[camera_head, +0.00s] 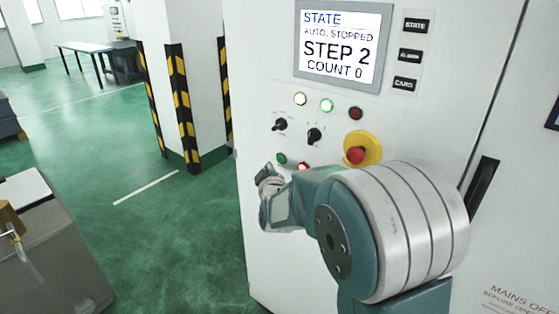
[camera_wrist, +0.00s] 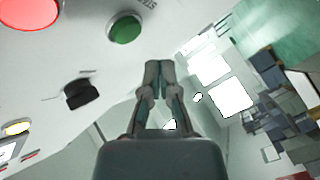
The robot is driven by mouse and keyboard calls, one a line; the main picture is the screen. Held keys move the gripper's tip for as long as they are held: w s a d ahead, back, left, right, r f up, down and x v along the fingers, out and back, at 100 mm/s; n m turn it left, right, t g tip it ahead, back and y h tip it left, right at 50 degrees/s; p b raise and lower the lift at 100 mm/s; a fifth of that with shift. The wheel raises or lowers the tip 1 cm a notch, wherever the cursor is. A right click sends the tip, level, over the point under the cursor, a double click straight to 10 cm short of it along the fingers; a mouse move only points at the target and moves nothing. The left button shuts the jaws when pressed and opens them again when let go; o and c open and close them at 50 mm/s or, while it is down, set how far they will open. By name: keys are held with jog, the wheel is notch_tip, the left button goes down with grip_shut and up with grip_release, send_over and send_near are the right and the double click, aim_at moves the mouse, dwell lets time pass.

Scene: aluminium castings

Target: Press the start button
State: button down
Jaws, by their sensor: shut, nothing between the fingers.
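The green start button (camera_head: 282,158) is on the front of a white control cabinet, at the lower left of its controls. In the wrist view the green button (camera_wrist: 125,28) is large and round, with a partly visible upside-down label beside it. My gripper (camera_wrist: 153,66) is shut and empty, its fingertips just below and right of the button in that view. A gap shows between fingertips and button in the picture; the depth between them is hard to judge. In the head view my gripper (camera_head: 268,178) is just below and left of the button, partly hidden by my arm.
A lit red button (camera_head: 303,166) is right of the green one, partly behind my arm. A red emergency stop (camera_head: 356,155) on a yellow base and black selector switches (camera_head: 314,135) are nearby. The screen (camera_head: 343,42) reads AUTO, STOPPED, STEP 2, COUNT 0. Green floor lies open left.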

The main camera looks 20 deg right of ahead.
aim_at(281, 159)
jog(key=shift+w+d, duration=0.55)
jog(key=shift+d, duration=0.25)
dwell(0.9)
jog(key=shift+w+d+r, duration=0.1)
jog(key=shift+w+d, duration=0.05)
jog(key=shift+d, duration=0.2)
